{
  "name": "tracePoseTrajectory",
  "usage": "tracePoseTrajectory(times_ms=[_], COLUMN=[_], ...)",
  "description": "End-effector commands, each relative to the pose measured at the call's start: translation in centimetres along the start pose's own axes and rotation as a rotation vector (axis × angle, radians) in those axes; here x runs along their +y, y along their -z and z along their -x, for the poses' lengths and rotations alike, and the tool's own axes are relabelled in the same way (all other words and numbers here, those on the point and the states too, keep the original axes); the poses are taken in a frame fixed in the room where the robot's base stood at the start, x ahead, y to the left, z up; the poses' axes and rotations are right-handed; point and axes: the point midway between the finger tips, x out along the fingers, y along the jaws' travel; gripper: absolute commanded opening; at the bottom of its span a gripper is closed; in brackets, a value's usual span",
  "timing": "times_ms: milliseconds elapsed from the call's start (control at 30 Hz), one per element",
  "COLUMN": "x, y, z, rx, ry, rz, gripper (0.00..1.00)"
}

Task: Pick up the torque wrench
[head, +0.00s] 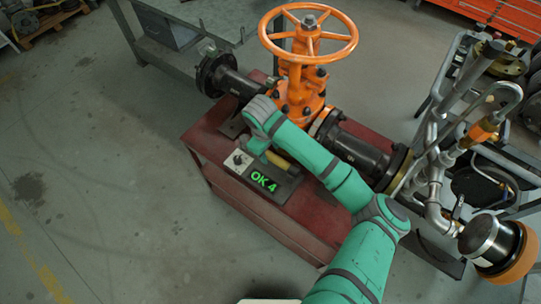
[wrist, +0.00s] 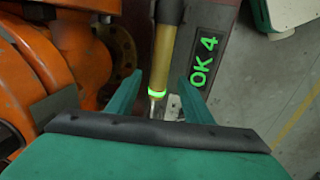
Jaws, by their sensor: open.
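The torque wrench (wrist: 164,55) has a yellow-brown handle, a glowing green ring and a bare metal part below the ring in the wrist view. In the head view only a short yellow piece of the wrench (head: 277,160) shows beside my arm; the rest is hidden. My gripper (wrist: 160,76) is open, with one green finger on each side of the wrench near the ring. Gaps show between the fingers and the handle, so it is not gripped. My wrist hides most of the gripper in the head view.
The wrench is by a dark panel (head: 285,190) marked OK 4 on a red stand (head: 300,228). An orange gate valve (head: 300,75) with a handwheel stands close behind. Metal pipework (head: 435,165) is at the right. Open floor (head: 110,190) lies left.

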Motion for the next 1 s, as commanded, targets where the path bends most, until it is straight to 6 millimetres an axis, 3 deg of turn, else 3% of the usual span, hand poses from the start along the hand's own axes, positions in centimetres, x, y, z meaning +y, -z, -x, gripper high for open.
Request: tracePoseTrajectory(times_ms=[167,500,767,800,1000], x=[0.1,0.1,0.1,0.1,0.1], y=[0.0,0.2,0.2,0.2,0.3], z=[-1.1,-5.2,-5.5,-5.5,-5.5], rx=[0.000,0.001,0.002,0.002,0.002], ry=[-0.001,-0.001,-0.001,-0.001,-0.001], rz=[-0.001,-0.001,-0.001,-0.001,0.001], gripper=[0.47,0.47,0.47,0.44,0.00])
